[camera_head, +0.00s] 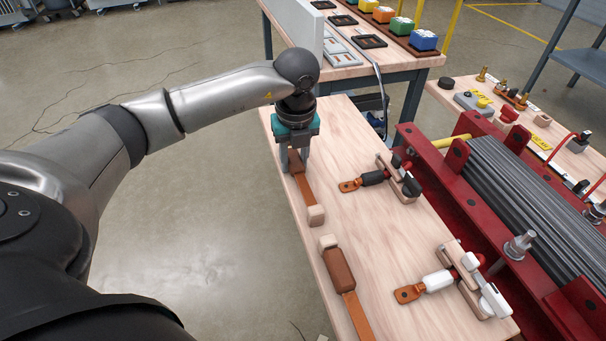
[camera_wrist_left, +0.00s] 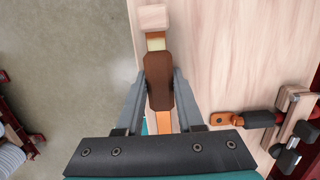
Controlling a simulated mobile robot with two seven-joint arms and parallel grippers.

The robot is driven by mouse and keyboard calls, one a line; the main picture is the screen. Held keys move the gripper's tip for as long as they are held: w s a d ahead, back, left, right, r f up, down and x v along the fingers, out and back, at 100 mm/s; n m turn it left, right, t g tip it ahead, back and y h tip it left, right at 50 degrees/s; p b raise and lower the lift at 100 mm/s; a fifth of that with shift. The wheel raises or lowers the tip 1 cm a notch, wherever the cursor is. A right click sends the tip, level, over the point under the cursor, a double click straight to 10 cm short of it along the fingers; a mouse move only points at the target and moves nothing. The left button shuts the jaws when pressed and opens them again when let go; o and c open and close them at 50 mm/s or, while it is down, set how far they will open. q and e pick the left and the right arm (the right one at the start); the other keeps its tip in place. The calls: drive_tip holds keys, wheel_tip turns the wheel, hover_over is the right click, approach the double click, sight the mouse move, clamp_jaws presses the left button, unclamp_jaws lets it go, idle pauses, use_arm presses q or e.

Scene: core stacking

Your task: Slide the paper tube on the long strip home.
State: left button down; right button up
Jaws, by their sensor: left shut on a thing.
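A brown paper tube (camera_wrist_left: 158,80) sits around a flat copper strip (camera_wrist_left: 164,122) along the table's left edge. My left gripper (camera_head: 296,168) is shut on this tube, with one finger on each side in the left wrist view (camera_wrist_left: 160,92). A pale yellow stretch (camera_wrist_left: 155,42) shows between the tube's far end and a wooden block (camera_wrist_left: 152,18). The head view shows the strip's near part (camera_head: 309,195) running to another wooden block (camera_head: 316,215). My gripper hides the far block there. My right gripper is out of view.
A second copper strip (camera_head: 358,318) with a brown tube (camera_head: 338,268) lies nearer, beside a small block (camera_head: 327,242). Clamp fixtures with black (camera_head: 400,180) and white (camera_head: 465,275) handles stand to the right. A red rack (camera_head: 430,175) borders the table's right side.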

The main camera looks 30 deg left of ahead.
sight(292, 152)
use_arm(q)
drive_tip(key=shift+w+a, duration=0.55)
drive_tip(key=shift+a, duration=0.1)
drive_tip(key=shift+c, duration=2.3)
unclamp_jaws()
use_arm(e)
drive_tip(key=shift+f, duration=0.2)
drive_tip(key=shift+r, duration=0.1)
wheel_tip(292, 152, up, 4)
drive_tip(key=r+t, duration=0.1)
use_arm(q)
wheel_tip(292, 152, up, 3)
drive_tip(key=shift+s+d+r+p, duration=0.1)
drive_tip(key=shift+d+r+p, duration=0.1)
drive_tip(key=shift+p, duration=0.5)
wheel_tip(292, 152, up, 12)
drive_tip(key=s+d+p, duration=0.1)
drive_tip(key=p, duration=0.3)
drive_tip(key=shift+d+f+p, duration=0.15)
drive_tip(key=shift+p, duration=0.25)
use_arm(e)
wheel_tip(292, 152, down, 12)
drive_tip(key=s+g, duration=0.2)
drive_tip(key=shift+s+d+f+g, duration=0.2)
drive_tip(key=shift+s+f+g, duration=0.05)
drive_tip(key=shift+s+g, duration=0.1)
use_arm(q)
drive_tip(key=shift+s, duration=0.15)
